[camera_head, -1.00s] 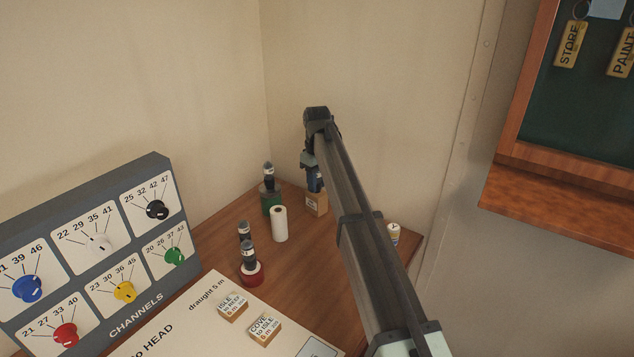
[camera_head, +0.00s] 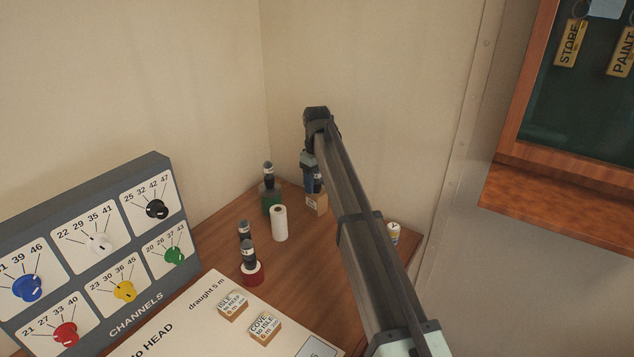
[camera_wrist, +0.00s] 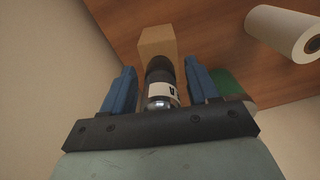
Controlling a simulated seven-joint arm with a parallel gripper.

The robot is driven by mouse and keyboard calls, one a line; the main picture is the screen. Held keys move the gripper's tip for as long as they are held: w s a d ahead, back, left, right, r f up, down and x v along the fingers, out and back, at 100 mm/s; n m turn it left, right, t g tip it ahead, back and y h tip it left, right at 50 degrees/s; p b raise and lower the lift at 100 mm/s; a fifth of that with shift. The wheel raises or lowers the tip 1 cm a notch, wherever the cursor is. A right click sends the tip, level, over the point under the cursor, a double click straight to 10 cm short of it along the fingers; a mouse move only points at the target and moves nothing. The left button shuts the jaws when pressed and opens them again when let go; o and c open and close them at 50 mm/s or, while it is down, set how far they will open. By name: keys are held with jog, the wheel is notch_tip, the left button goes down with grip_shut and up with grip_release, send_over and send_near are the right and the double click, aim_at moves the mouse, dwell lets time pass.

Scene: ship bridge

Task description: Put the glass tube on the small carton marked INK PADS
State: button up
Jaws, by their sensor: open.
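A dark tube with a white band and a shiny, glassy near end (camera_wrist: 161,88) is between the two blue fingers of my gripper (camera_wrist: 160,68) in the wrist view. The fingers are open, with a narrow gap on each side of it. It appears to stand on a small brown carton (camera_wrist: 157,42). In the head view the carton (camera_head: 317,205) is at the back of the desk and my gripper (camera_head: 311,189) is just above it. The tube (camera_head: 319,183) is partly hidden there by my fingers. The carton's marking is too small to read.
A white roll (camera_head: 280,223) and a green item (camera_head: 271,206) with a dark tube on it stand left of the carton. Nearer are a red roll (camera_head: 252,275) and more dark tubes (camera_head: 244,232). A small jar (camera_head: 393,233) is at the right. Walls close the corner behind.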

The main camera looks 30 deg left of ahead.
notch_tip(320, 180, up, 12)
jog(key=shift+r, duration=0.1)
dwell(0.5)
